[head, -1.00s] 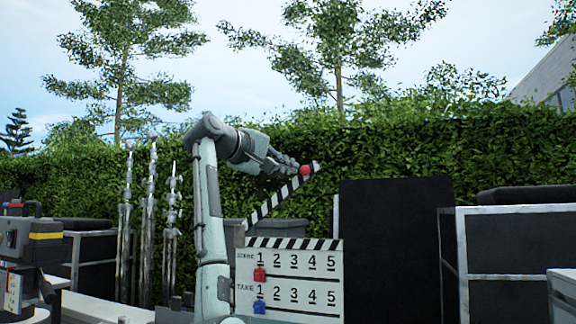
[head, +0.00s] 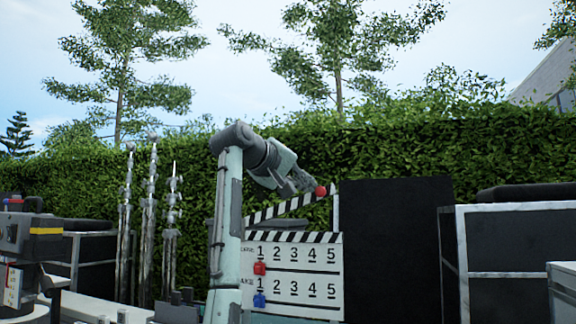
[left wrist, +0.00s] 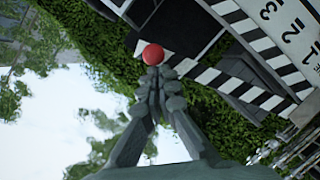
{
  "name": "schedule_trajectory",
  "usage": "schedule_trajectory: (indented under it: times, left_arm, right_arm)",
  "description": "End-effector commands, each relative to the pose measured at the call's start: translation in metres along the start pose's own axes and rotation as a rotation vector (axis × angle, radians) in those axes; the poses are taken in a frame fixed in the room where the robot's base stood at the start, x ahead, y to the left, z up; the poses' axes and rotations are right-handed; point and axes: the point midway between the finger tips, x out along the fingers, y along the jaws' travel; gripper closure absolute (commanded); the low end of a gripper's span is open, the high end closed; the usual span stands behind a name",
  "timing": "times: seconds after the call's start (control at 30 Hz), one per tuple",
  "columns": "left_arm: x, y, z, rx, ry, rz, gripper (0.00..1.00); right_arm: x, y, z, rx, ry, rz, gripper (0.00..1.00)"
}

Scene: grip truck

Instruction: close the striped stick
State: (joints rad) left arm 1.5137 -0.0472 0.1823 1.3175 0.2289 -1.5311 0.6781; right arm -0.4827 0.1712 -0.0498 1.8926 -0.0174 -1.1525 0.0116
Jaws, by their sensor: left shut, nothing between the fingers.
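A clapperboard (head: 305,273) stands upright in the middle of the head view, with a white face, black numbers and a red and a blue marker. Its striped stick (head: 291,206) is raised at an angle above the striped top edge, with a red ball (head: 321,190) at its free end. My left gripper (head: 312,186) is shut and empty, its fingertips at the red ball. The left wrist view shows the shut fingertips (left wrist: 155,72) right by the red ball (left wrist: 153,55); whether they touch is hard to tell. The right gripper is out of view.
A tall black panel (head: 397,250) stands right of the clapperboard. Metal-edged black cases (head: 515,250) are farther right. Silver stands (head: 149,225) and a toolbox (head: 35,238) are at the left. A hedge (head: 400,145) runs behind.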

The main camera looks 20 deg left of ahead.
Motion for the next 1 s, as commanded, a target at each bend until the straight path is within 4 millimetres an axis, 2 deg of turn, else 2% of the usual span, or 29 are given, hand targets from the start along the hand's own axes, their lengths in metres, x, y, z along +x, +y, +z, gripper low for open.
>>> schedule_trajectory:
  times: [0.1,0.4,0.7,1.0]
  left_arm:
    - [0.007,-0.013,0.019,0.084,-0.001,-0.034,1.00]
    - [0.018,-0.035,0.047,0.250,-0.001,-0.095,1.00]
    - [0.021,-0.044,0.057,0.320,-0.001,-0.119,1.00]
    - [0.022,-0.046,0.059,0.325,-0.004,-0.123,1.00]
  right_arm:
    - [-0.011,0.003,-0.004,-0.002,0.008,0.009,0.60]
    - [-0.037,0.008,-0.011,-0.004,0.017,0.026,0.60]
    - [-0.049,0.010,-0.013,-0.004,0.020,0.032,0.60]
    - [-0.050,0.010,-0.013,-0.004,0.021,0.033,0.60]
